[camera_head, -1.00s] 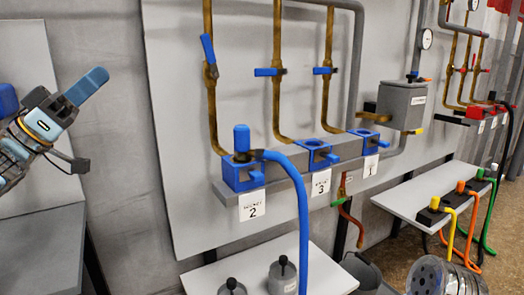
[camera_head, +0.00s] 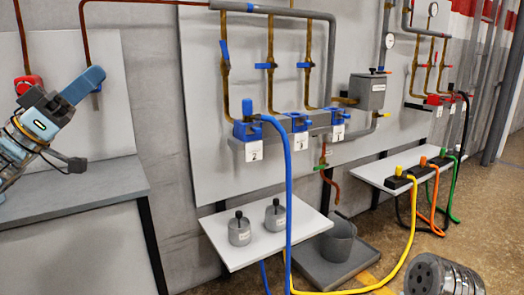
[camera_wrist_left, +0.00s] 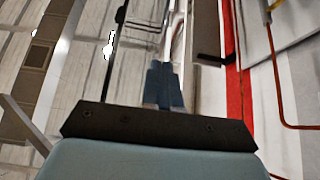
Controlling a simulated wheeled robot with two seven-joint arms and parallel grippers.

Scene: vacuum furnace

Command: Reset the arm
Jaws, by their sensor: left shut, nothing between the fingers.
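My left gripper (camera_head: 97,75) is raised at the left of the head view. Its blue fingers are shut with nothing between them and point up and to the right, clear of the socket bench. In the left wrist view the shut fingers (camera_wrist_left: 163,86) point away toward blurred ceiling and wall parts. They touch nothing there.
A grey table (camera_head: 70,205) stands below my left arm. The wall panel holds blue sockets (camera_head: 298,121), with a blue hose (camera_head: 287,190) on the leftmost. Grey weights (camera_head: 239,230) stand on a white shelf. A bucket (camera_head: 338,240) and yellow hose (camera_head: 411,240) are lower.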

